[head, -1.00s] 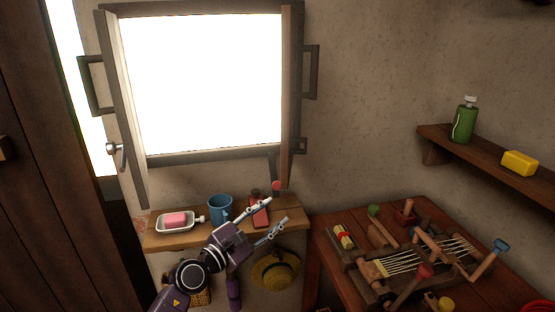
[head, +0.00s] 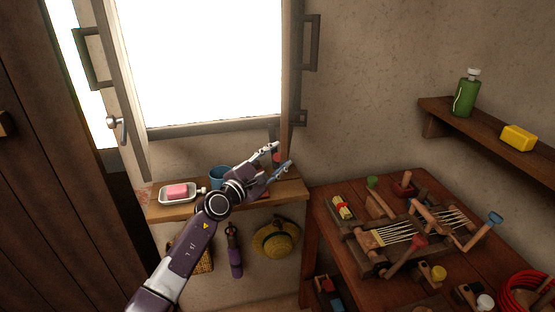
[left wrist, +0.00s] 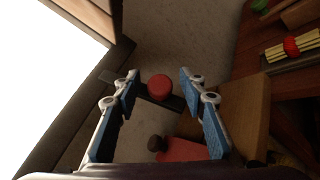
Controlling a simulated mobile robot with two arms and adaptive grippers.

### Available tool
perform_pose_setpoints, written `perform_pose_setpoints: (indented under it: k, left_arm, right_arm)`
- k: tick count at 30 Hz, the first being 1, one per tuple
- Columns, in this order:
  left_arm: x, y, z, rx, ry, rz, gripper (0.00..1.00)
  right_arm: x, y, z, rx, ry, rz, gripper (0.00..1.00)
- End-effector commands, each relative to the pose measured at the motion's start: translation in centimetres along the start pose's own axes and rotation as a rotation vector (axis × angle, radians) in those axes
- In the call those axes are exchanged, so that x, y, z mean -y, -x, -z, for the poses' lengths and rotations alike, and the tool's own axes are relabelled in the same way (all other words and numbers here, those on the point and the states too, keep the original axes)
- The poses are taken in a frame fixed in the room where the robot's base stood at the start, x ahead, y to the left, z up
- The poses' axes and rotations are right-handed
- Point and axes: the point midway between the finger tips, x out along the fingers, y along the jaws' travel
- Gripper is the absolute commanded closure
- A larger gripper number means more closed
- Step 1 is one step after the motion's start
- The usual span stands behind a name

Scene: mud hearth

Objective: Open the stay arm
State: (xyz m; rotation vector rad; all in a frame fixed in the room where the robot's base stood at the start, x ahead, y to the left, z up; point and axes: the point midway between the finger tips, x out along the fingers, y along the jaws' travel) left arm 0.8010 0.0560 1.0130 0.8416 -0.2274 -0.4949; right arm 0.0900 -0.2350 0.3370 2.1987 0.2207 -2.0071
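The stay arm appears as a dark bar with a round red knob at the window's lower right corner. The red knob (left wrist: 160,87) is between my left gripper's fingers in the left wrist view, with the dark bar (left wrist: 172,103) behind it. In the head view the knob (head: 276,158) is partly covered by the fingers. My left gripper (head: 279,158) is open, and its fingertips also show in the left wrist view (left wrist: 159,74). The fingers are not closed on the knob; I cannot tell the remaining depth. My right gripper is not in view.
Below the window, a wooden shelf (head: 175,212) holds a soap dish (head: 178,193), a blue mug (head: 219,176) and a red item (left wrist: 183,150). A straw hat (head: 275,239) hangs below. A cluttered worktable (head: 320,210) stands at right. An open sash (head: 119,85) is at left.

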Motion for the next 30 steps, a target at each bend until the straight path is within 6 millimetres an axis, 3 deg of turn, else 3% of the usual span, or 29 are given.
perform_pose_setpoints:
  k: [7, 18, 30]
  left_arm:
    - [0.01, -0.07, -0.04, 0.0, 0.001, 0.0, 0.61]
    - [0.02, -0.04, -0.02, 0.0, 0.001, 0.001, 1.0]
    - [-0.13, -0.01, -0.19, -0.003, 0.006, 0.005, 1.0]
  right_arm:
    - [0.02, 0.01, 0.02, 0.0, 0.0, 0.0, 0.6]
    - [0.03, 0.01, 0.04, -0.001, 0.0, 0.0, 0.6]
    - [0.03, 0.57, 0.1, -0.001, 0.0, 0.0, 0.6]
